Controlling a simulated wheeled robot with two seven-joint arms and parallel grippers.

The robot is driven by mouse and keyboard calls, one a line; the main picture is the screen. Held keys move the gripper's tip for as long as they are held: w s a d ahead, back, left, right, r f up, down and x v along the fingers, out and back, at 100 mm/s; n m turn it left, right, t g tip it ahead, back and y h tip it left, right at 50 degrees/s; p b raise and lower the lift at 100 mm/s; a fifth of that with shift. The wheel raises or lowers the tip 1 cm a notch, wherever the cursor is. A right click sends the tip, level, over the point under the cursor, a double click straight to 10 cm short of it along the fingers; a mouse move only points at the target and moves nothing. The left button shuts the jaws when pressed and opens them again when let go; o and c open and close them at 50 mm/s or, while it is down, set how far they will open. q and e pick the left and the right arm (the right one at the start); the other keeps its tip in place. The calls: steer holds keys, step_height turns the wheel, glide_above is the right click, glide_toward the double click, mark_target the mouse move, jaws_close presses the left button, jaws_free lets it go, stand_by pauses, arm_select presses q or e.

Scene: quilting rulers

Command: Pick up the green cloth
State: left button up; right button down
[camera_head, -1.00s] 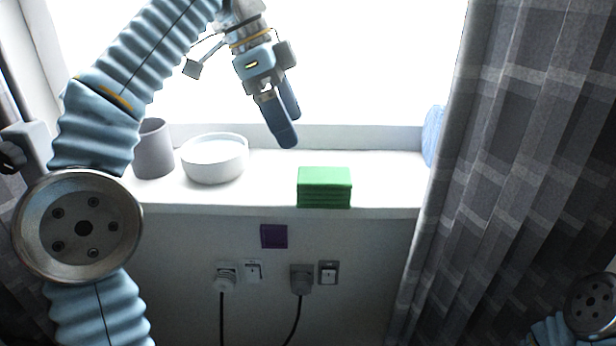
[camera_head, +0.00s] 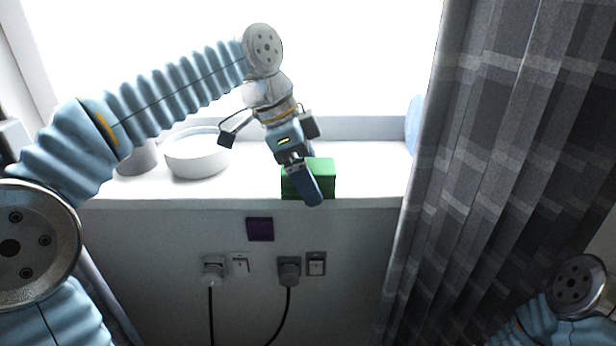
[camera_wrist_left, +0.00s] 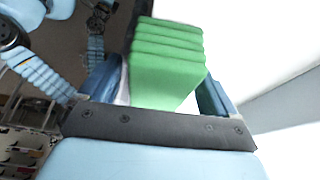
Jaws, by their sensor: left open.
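The green cloth (camera_head: 322,178) is a folded, layered block on the white window sill, near its front edge. My left gripper (camera_head: 312,198) is in front of it in the head view and hides its left and middle part. In the left wrist view the cloth (camera_wrist_left: 165,65) stands between the two blue fingers of my left gripper (camera_wrist_left: 160,90), which is open. A narrow gap shows on the cloth's left side; I cannot tell whether either finger touches it. My right gripper is not in view; only part of my right arm shows at the lower right.
A white bowl (camera_head: 197,155) and a grey cup (camera_head: 138,160) stand on the sill (camera_head: 370,183) to the left. A grey plaid curtain (camera_head: 490,150) hangs at the right. Plugs with cords (camera_head: 289,268) and a purple square (camera_head: 260,229) are on the wall below.

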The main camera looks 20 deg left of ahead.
mark_target(314, 165)
arm_select(q)
steer(key=c, duration=1.1)
steer(key=shift+o, duration=0.2)
steer(key=shift+r, duration=0.1)
steer(key=shift+r, duration=1.45)
steer(key=s+d+r, duration=0.4)
steer(key=s+r, duration=0.6)
steer(key=s, duration=0.3)
steer(key=shift+s, duration=0.25)
